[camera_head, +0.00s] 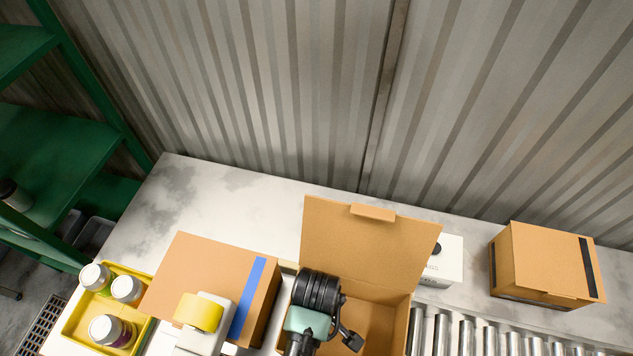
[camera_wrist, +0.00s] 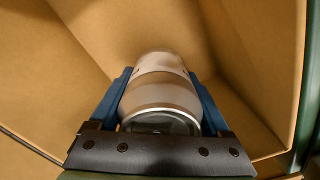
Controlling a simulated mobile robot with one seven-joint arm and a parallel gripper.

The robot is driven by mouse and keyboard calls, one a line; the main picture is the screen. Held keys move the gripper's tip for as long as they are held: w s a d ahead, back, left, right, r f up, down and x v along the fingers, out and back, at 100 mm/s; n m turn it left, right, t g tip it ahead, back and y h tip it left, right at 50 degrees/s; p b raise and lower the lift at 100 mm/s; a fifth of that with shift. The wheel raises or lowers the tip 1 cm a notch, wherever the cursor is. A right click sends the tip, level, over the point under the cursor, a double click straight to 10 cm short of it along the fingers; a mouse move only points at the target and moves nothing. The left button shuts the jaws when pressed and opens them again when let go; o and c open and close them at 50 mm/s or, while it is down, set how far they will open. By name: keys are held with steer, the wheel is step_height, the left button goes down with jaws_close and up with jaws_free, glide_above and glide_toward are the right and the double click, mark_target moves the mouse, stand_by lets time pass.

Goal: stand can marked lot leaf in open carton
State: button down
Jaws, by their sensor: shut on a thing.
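The open carton (camera_head: 377,238) stands at the front middle of the bench with its back flap raised. My arm reaches down over its left side in the head view and hides my gripper there. In the wrist view my gripper (camera_wrist: 158,84) is shut on a pale, silvery banded can (camera_wrist: 165,92), its blue fingers on either side. Cardboard walls of the carton (camera_wrist: 60,85) surround the can. No leaf mark shows on the can's visible side. I cannot tell whether its far end touches the carton's floor.
A closed carton with a blue stripe (camera_head: 205,268) and a tape dispenser (camera_head: 200,312) stand left of the open carton. A white box (camera_head: 446,262), a black-striped carton (camera_head: 540,260) and rollers (camera_head: 465,335) lie right.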

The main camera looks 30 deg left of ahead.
steer(key=shift+f, duration=0.15)
jaws_free()
step_height(320, 180, up, 12)
steer(key=shift+r+p, duration=0.15)
steer(key=shift+p, duration=0.25)
stand_by(0.8)
